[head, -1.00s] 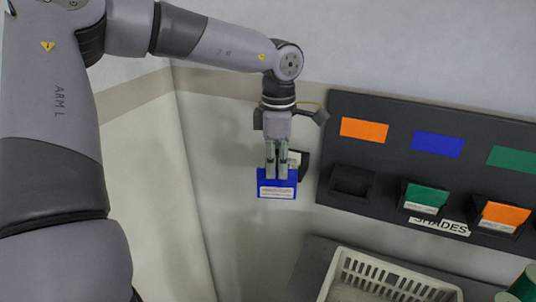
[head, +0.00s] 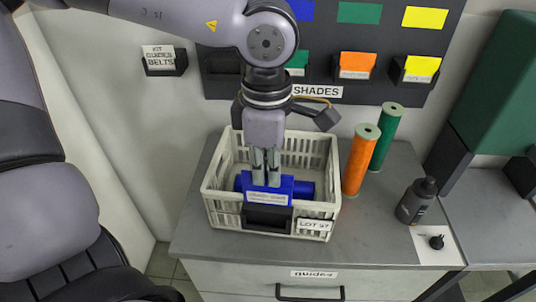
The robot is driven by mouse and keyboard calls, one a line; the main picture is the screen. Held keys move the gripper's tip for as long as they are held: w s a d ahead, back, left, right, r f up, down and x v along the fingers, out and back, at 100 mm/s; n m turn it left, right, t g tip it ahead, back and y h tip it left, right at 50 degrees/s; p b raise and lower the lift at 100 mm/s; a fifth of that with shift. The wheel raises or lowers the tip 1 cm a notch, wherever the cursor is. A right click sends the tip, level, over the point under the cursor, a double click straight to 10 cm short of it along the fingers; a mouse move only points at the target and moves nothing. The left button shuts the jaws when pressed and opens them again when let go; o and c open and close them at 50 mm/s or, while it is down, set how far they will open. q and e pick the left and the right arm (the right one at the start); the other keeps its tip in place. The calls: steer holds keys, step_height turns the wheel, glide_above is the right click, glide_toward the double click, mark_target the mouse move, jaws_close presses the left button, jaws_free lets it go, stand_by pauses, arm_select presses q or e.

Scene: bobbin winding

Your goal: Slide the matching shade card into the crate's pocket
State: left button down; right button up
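My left gripper (head: 266,172) points down over the front of the crate, its fingers shut on the blue shade card (head: 280,187). The card is upright and has a white printed label. The cream crate (head: 216,209) stands on the grey cabinet top, with a black pocket (head: 267,220) on its front wall. The card's lower edge meets the pocket's top; I cannot tell whether it is inside. A blue bobbin (head: 304,188) lies in the crate behind the card, partly hidden by card and fingers. My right gripper is not in view.
An orange bobbin (head: 360,162) and a green one (head: 384,140) stand close right of the crate. A dark bottle (head: 416,201) stands farther right. The dark shade board (head: 310,74) with card pockets is behind.

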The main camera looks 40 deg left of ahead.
mark_target(266, 202)
arm_select(q)
steer(key=shift+a+f, duration=0.15)
steer(key=shift+f, duration=0.35)
steer(key=shift+f+b, duration=0.6)
steer(key=shift+f, duration=0.1)
steer(key=shift+r, duration=0.15)
steer(key=shift+f+b, duration=2.85)
steer(key=shift+b, duration=0.45)
steer(key=shift+f, duration=0.15)
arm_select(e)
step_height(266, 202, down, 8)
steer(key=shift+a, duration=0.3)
arm_select(q)
steer(key=shift+f+b, duration=0.1)
steer(key=shift+b, duration=0.25)
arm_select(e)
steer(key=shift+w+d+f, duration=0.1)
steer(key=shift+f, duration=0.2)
arm_select(q)
steer(key=shift+f+b, duration=0.3)
steer(key=shift+b, duration=0.2)
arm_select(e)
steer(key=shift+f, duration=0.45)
